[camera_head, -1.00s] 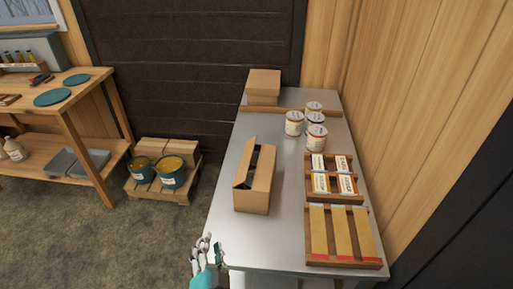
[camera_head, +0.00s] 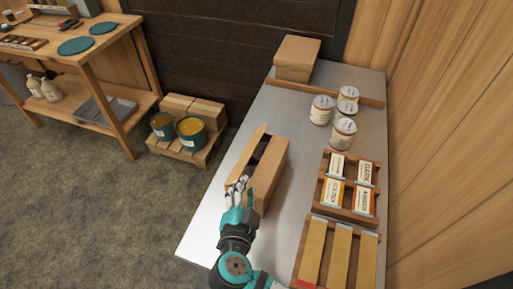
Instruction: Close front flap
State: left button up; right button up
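An open brown cardboard box (camera_head: 270,178) stands on the metal table. A side flap (camera_head: 250,147) stands up along its left side, and a dark gap shows along the top. My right gripper (camera_head: 239,187) is at the near left end of the box, with its fingers at or very close to the cardboard. I cannot tell whether it touches, nor whether the fingers are open or shut. The gripper covers part of the near end, so the front flap is not clear to see. My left gripper is not in view.
On the metal table (camera_head: 225,205), several white cans (camera_head: 343,132) and a wooden rack of labelled packets (camera_head: 348,205) stand right of the box. A slatted tray (camera_head: 339,252) lies nearer. A closed carton (camera_head: 297,58) is at the back. Buckets (camera_head: 191,133) sit on a pallet left.

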aim_at(252, 153)
jog(key=p+x, duration=0.2)
jog(key=x, duration=1.3)
jog(key=shift+w+d+f, duration=0.2)
jog(key=shift+w, duration=0.25)
jog(key=shift+c, duration=0.9)
grip_shut()
